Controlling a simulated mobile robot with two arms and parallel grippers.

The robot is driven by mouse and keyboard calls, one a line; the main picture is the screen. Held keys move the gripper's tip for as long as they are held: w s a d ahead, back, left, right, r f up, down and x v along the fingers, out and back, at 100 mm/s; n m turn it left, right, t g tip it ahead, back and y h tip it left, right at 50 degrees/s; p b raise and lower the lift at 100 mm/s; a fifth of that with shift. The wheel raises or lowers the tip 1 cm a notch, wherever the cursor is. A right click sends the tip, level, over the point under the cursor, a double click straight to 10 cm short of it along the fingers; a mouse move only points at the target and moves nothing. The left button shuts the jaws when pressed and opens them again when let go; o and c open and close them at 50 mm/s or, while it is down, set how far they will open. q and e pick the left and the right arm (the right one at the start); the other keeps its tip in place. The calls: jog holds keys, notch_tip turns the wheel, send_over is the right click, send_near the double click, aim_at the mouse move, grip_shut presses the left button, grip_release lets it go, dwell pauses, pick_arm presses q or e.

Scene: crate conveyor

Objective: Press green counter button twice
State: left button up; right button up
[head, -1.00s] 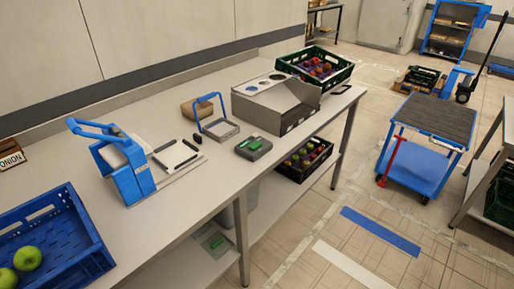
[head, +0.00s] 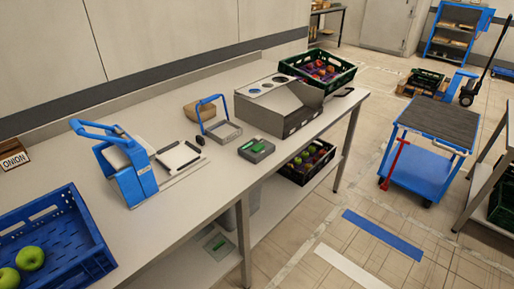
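A small dark grey box with a green button (head: 259,147) on top sits near the front edge of the long counter (head: 212,184), left of the grey box with round holes. I take it for the counter with the green button. Another small device with a green top (head: 218,243) lies on the lower shelf under the counter. Neither of my grippers is in view.
On the counter stand a blue crate (head: 84,232) with green apples, a blue lever device (head: 127,172), a grey box (head: 284,117) and a dark green crate (head: 338,76) of fruit. A blue cart (head: 418,173) stands right.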

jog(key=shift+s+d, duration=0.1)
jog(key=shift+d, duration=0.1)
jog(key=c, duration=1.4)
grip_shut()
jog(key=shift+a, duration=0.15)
